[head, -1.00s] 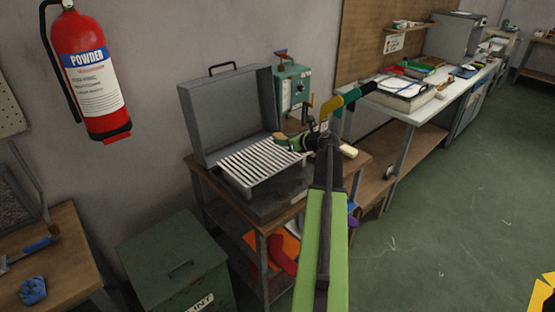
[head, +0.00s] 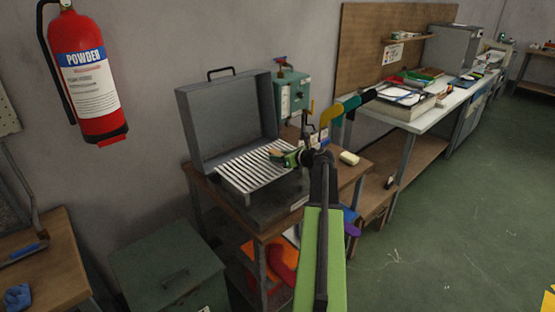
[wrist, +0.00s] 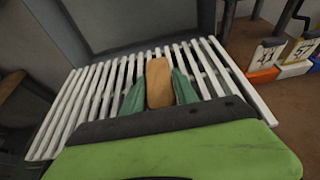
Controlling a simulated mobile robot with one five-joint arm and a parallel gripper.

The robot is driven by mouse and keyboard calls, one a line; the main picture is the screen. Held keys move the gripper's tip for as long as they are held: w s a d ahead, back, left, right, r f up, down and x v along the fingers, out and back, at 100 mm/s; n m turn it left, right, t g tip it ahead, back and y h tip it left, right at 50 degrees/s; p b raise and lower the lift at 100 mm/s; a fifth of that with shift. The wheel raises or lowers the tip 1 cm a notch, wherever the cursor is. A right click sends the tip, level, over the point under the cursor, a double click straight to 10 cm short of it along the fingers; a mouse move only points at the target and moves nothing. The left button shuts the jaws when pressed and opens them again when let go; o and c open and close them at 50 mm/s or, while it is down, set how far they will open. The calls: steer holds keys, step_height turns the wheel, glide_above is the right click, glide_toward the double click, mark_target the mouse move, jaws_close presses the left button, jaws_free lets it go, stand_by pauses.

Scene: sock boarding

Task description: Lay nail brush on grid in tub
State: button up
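The nail brush, a tan block (wrist: 159,83), is between the green fingers of my gripper (wrist: 159,92) in the wrist view. My gripper is shut on it and holds it over the white slatted grid (wrist: 92,95). In the head view my gripper (head: 283,157) is at the right part of the grid (head: 250,166), with the brush's tan end (head: 275,153) showing. The grid lies in a grey tub (head: 262,206) with its lid (head: 226,120) raised at the back. I cannot tell whether the brush touches the slats.
The tub stands on a wooden bench (head: 202,182). A green machine (head: 293,92) stands behind it, and a cream block (head: 349,158) lies to the right. Small labelled tags (wrist: 264,54) stand right of the grid in the wrist view. A fire extinguisher (head: 86,80) hangs at left.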

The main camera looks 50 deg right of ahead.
steer(key=o, duration=0.3)
steer(key=shift+r, duration=0.1)
steer(key=shift+s+r+p, duration=0.3)
steer(key=shift+p, duration=0.1)
steer(key=p+v, duration=0.4)
steer(key=v, duration=0.7)
steer(key=shift+s, duration=0.2)
steer(key=shift+f, duration=0.1)
